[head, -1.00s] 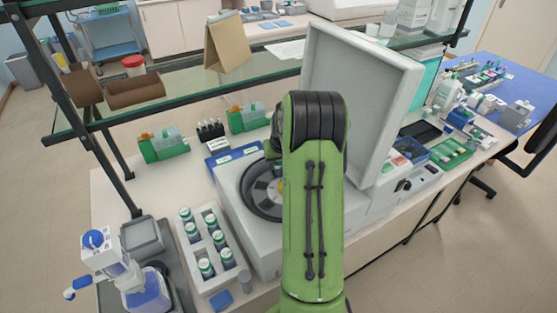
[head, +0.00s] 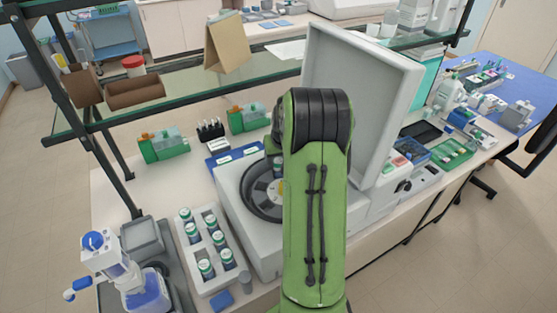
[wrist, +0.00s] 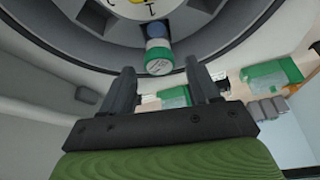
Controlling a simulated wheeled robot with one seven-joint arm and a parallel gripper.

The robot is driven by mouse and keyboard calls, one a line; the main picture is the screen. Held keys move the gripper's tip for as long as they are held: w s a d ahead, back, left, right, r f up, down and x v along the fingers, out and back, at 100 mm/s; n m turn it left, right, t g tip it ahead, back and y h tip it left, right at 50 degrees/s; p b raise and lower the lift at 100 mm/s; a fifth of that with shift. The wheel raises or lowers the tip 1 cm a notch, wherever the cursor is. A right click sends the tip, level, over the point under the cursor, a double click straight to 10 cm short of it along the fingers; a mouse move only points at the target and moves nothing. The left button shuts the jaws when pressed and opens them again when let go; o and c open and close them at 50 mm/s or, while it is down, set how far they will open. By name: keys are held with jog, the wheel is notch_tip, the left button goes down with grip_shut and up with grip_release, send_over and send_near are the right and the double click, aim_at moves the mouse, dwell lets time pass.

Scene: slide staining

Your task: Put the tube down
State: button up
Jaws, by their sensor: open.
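A tube (wrist: 158,64) with a white-topped, green-sided cap shows in the wrist view. It sits at a slot in the rim of the dark centrifuge rotor (wrist: 95,25), with its cap toward me. My gripper (wrist: 161,80) is open, its two dark fingers apart on either side of the line to the cap. The cap lies just beyond the fingertips, and I see no finger touching it. In the head view my arm hides the gripper and part of the rotor (head: 258,204). The centrifuge (head: 232,190) has its grey lid (head: 360,95) raised.
A white rack (head: 218,272) with several green-capped tubes stands left of the centrifuge. A bottle device (head: 148,290) is at the front left. Green boxes (head: 165,148) and a blue tray (head: 225,156) lie behind. A glass shelf (head: 185,80) spans above the bench.

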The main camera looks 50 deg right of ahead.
jog(key=v, duration=1)
jog(key=s+a+r+n, duration=0.1)
jog(key=a+r+n, duration=0.15)
jog(key=a, duration=0.65)
jog(key=s+a+r+n, duration=0.15)
jog(key=a+r, duration=0.25)
jog(key=a, duration=0.5)
jog(key=s+a+f+n+t+y+b, duration=0.1)
jog(key=s+a+f+n+y+b, duration=0.1)
jog(key=s+a, duration=1.1)
jog(key=shift+s+f+t, duration=0.3)
jog(key=shift+s+f, duration=0.3)
jog(key=shift+s, duration=0.45)
jog(key=shift+a, duration=0.1)
